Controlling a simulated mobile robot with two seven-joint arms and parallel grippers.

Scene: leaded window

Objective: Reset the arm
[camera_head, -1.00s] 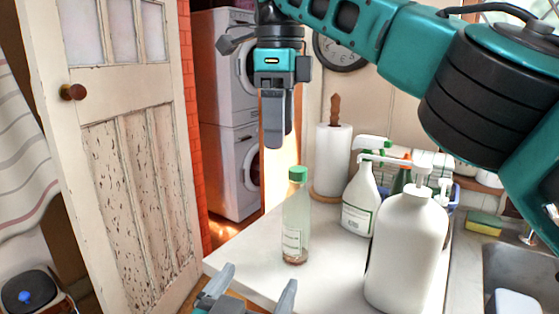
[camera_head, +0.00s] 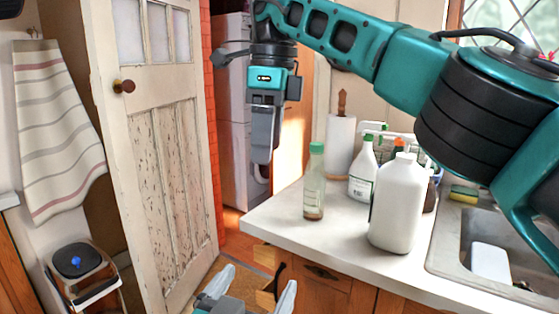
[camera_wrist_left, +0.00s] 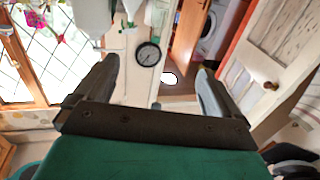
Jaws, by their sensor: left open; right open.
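My right arm crosses the top of the head view, and its gripper (camera_head: 263,135) hangs pointing down in front of the doorway, above the counter's left end. Its fingers are seen edge-on, with nothing visible held in them. My left gripper (camera_head: 250,290) is at the bottom edge of the head view, low in front of the counter. Its two fingers stand apart. In the left wrist view the left gripper (camera_wrist_left: 160,85) is open and empty, with the room visible between its fingers.
A white counter (camera_head: 290,226) holds a clear green-capped bottle (camera_head: 314,190), a large white bottle (camera_head: 397,205), a spray bottle (camera_head: 362,175) and a paper towel roll (camera_head: 340,145). A sink (camera_head: 470,240) is at right. A worn door (camera_head: 165,170) stands open at left.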

